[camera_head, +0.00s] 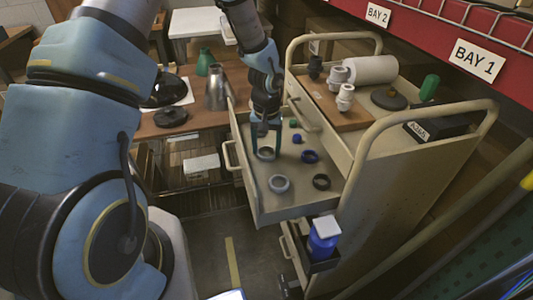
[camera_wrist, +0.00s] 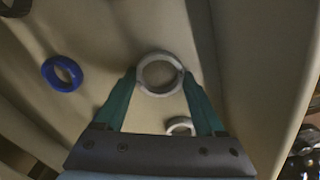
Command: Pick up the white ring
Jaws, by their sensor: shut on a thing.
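The white ring (camera_head: 266,159) is between my gripper's fingertips, inside the open drawer (camera_head: 262,207). In the wrist view this ring (camera_wrist: 160,92) touches both green fingertips, one on each side, with its hole facing the camera. My gripper (camera_head: 266,150) is shut on it and points down into the drawer. I cannot tell whether the ring still touches the drawer floor. A second pale ring (camera_head: 279,191) lies nearer the drawer's front; in the wrist view it (camera_wrist: 180,133) is partly hidden by my gripper.
A blue ring (camera_head: 310,157), a black ring (camera_head: 321,182) and a green piece (camera_head: 296,138) lie in the drawer to the right. The cart top holds white fittings (camera_head: 345,97) and a roll (camera_head: 370,70). Drawer walls surround my gripper.

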